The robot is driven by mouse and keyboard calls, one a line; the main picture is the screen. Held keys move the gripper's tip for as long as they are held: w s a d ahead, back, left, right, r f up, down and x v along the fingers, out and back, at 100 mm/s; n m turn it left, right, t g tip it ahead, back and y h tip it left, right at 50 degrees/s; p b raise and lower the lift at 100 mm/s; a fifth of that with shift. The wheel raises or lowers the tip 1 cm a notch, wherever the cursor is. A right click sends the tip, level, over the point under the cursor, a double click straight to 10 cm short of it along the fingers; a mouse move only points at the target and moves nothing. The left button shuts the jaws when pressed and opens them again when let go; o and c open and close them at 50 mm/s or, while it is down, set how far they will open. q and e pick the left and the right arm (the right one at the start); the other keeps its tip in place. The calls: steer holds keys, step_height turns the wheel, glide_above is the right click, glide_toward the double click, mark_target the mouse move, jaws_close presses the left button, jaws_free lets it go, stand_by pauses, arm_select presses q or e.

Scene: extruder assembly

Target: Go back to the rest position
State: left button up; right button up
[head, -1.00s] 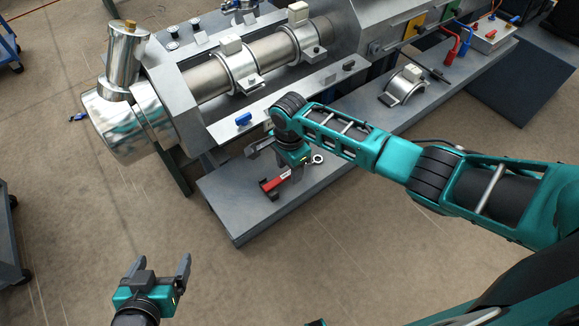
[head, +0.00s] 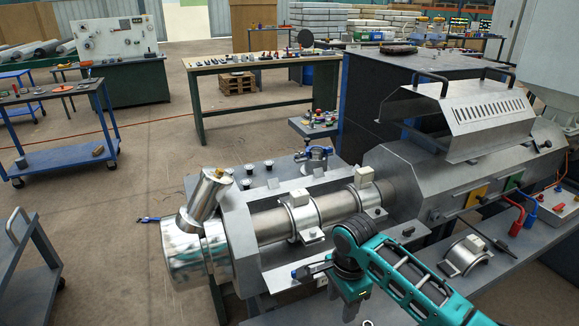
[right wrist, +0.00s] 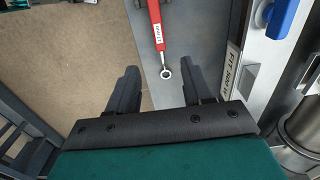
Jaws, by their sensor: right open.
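My right gripper (head: 333,287) is in front of the extruder's lower rail in the head view, with its arm coming in from the lower right. In the right wrist view its two fingers (right wrist: 160,90) are spread apart with nothing between them. A red-handled wrench (right wrist: 156,28) lies on the grey shelf (right wrist: 196,38) beyond the fingertips, its ring end pointing toward the gripper. My left gripper is outside both current views.
The extruder's metal barrel (head: 265,226) and rail lie close to my right gripper. A loose clamp (head: 465,254) rests on the shelf to the right. A blue cart (head: 62,132) and a wooden-topped table (head: 262,64) stand farther back. Open floor lies at left.

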steer(key=s+a+f+n+t+y, duration=0.3)
steer(key=s+f+n+t, duration=0.2)
steer(key=s+f+n, duration=0.3)
steer(key=s+d+r+n+t+h, duration=0.1)
steer(key=s+d+r+n+t, duration=0.1)
steer(key=s+d+n+t, duration=0.3)
steer(key=s+d+n, duration=0.2)
steer(key=s+n, duration=0.1)
steer(key=shift+s+t, duration=0.3)
